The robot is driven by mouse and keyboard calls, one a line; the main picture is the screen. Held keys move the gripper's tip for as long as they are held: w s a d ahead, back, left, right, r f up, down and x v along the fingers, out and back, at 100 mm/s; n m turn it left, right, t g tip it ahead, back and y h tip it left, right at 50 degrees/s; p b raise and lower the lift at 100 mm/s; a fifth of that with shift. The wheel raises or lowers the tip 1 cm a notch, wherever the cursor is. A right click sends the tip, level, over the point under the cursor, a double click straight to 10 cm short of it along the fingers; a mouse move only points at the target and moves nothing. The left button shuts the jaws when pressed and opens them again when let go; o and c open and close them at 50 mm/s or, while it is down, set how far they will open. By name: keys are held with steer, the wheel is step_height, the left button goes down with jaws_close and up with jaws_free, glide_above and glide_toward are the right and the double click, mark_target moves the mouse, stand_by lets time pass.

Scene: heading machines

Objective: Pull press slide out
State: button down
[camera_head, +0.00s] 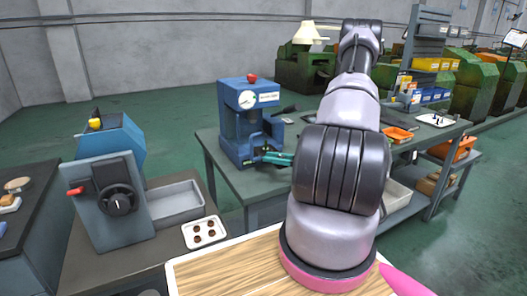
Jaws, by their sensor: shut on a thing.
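The blue bench press (238,122) stands upright on the grey workbench, left of centre. It has a round white dial, a white label and a red knob on top. My gripper (268,156) shows as a small teal shape at the low front right of the press, coming out from behind my arm. It is shut on the press slide, at the press's lower front. The slide itself is mostly hidden, and how far out it stands cannot be told. My large lilac and black arm covers the wrist and the area right of the press.
A blue-grey machine (118,198) with a black handwheel stands at left, beside a grey bin (176,204) and a white tray (203,232) of brown parts. An orange tray (397,135) and a white tray (436,120) lie on the workbench at right. Green floor is open behind.

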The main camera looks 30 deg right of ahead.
steer(key=shift+s, duration=0.75)
steer(key=c, duration=0.6)
jaws_free()
steer(key=shift+d, duration=0.1)
steer(key=v, duration=1)
steer(key=shift+s+d, duration=0.25)
steer(key=shift+s, duration=0.05)
